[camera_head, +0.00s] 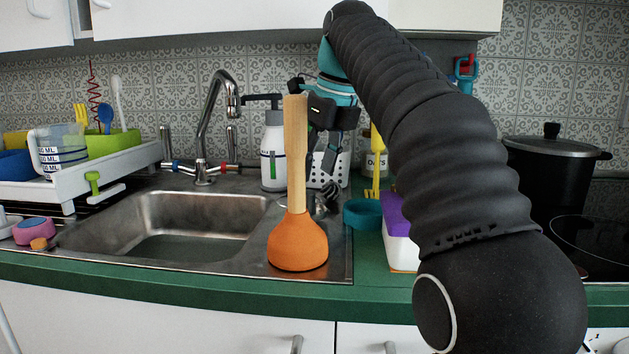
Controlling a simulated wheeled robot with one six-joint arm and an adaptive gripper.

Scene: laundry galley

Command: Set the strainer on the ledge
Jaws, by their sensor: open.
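A small shiny metal piece (327,199), apparently the strainer, sits at the right end of the steel sink, partly hidden by the plunger; its shape is hard to make out. The steel ledge (340,255) runs along the right side of the sink basin. My gripper (322,165) points down behind the plunger handle, above the metal piece and in front of a white perforated holder (342,172). It is open, and I see nothing held in it.
An orange plunger (298,243) with a tall wooden handle stands upright on the ledge, in front of my gripper. A soap bottle (273,150), teal ring (362,214) and purple-topped box (399,232) stand nearby. The sink basin (190,225) is open at left.

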